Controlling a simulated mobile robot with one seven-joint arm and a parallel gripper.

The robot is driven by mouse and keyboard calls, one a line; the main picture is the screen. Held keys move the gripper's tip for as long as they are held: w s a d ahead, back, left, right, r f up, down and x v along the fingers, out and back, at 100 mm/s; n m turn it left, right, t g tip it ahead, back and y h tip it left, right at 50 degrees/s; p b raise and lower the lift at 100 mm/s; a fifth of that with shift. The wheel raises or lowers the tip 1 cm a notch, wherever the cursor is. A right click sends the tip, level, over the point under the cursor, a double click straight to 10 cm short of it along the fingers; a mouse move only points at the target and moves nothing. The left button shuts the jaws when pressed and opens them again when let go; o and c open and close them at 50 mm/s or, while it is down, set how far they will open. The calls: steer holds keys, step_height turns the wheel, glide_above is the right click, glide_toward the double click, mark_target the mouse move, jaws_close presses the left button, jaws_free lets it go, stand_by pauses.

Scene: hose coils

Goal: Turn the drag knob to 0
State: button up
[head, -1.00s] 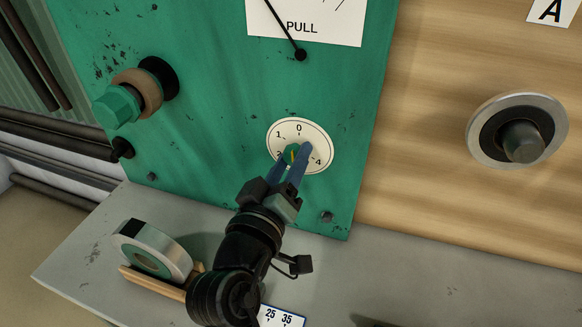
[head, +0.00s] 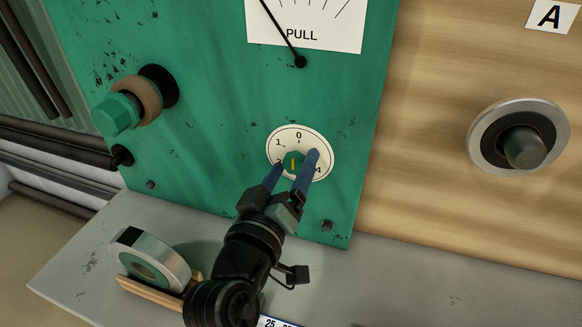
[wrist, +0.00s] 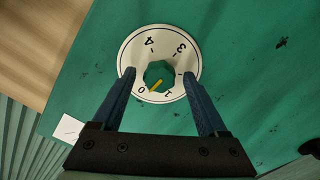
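The drag knob (head: 293,161) is a small green faceted knob with a yellow pointer line, and it also shows in the wrist view (wrist: 159,74). It sits on a round white dial (head: 285,137) marked with numbers, on the green panel. In the wrist view the yellow line points toward the 0 (wrist: 141,90), with the 1 to its right. My gripper (head: 293,170) is open, its two blue fingers (wrist: 160,88) on either side of the knob with clear gaps. The 2 is hidden in the wrist view behind the right finger.
A PULL gauge (head: 335,38) is above the dial. A green hex fitting (head: 115,114) sticks out at left. A tape-like roll (head: 152,262) on a wooden stand rests on the grey ledge (head: 85,255). A round port (head: 518,136) is on the wooden board at right.

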steer(key=b+v, duration=0.1)
steer(key=v, duration=1.2)
steer(key=shift+r, duration=0.1)
stand_by(0.3)
